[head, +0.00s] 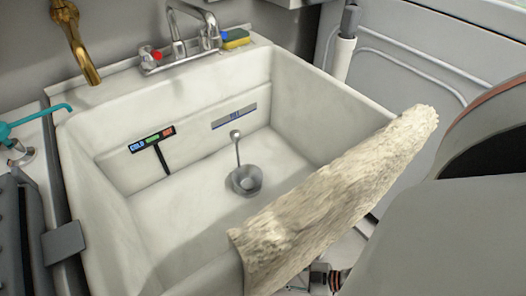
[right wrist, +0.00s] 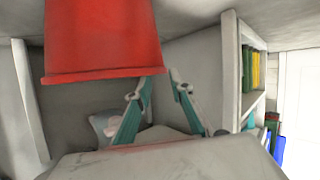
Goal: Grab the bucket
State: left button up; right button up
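The red bucket (right wrist: 100,40) shows in the right wrist view at the upper left, cut off by the top edge. Its wider rim is at the bottom of the visible part. My right gripper (right wrist: 162,76) has two teal fingers spread apart with a gap between their tips. The left finger's tip is by the right end of the bucket's rim; I cannot tell whether they touch. The bucket does not show in the head view. My left gripper is not in view.
The head view shows a white sink (head: 200,215) with a beige towel (head: 340,200) over its near right edge. A faucet (head: 190,35) and sponge (head: 236,38) stand behind it. The right wrist view shows a shelf (right wrist: 250,100) with books (right wrist: 247,70).

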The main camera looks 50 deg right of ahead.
jog(key=b+x, duration=0.1)
jog(key=x, duration=0.4)
jog(key=shift+w+a+f+b, duration=0.1)
jog(key=shift+f+b, duration=0.05)
jog(key=shift+b, duration=0.15)
jog(key=shift+w+a, duration=0.15)
jog(key=shift+w, duration=0.15)
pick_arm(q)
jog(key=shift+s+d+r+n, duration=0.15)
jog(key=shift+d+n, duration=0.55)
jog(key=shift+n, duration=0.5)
pick_arm(e)
jog(key=shift+w, duration=0.15)
grip_shut()
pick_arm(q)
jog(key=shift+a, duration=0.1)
